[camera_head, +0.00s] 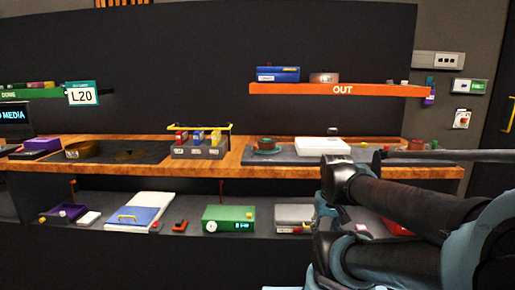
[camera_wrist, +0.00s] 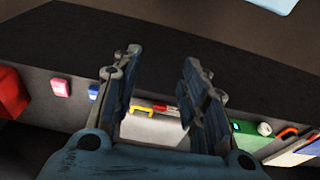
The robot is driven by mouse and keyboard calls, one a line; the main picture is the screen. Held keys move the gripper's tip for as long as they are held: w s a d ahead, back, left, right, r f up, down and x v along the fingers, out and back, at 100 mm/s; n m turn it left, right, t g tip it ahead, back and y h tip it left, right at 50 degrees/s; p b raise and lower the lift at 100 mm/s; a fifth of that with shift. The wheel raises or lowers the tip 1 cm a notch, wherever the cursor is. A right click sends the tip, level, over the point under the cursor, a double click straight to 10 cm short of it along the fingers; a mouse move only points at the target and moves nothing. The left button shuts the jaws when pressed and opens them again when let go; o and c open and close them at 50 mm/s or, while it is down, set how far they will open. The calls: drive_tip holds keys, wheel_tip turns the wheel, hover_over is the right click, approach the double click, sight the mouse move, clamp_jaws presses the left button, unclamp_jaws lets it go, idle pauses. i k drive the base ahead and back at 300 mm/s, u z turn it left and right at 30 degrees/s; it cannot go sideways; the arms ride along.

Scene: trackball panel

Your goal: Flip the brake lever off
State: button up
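I cannot pick out the brake lever for certain in either view. A dark panel (camera_head: 370,157) with small coloured knobs lies on the right of the wooden counter, partly hidden by my arm. My gripper (camera_wrist: 162,58) is open and empty in the wrist view, its two fingers well apart. Beyond the fingers, a grey box (camera_wrist: 152,130) with a yellow handle and a red part stands on the lower shelf; it also shows in the head view (camera_head: 295,213). My gripper's fingers cannot be made out in the head view.
A wooden counter (camera_head: 226,168) runs above the lower shelf. A green box (camera_head: 228,219) stands on that shelf, also seen in the wrist view (camera_wrist: 250,138). An orange OUT shelf (camera_head: 342,90) hangs above. Pink (camera_wrist: 61,87) and red (camera_wrist: 8,95) items stand at the wrist view's left.

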sight(255, 147)
drive_tip(key=z, duration=0.7)
drive_tip(key=k, duration=1.8)
drive_tip(key=u, duration=0.7)
drive_tip(key=i, duration=1)
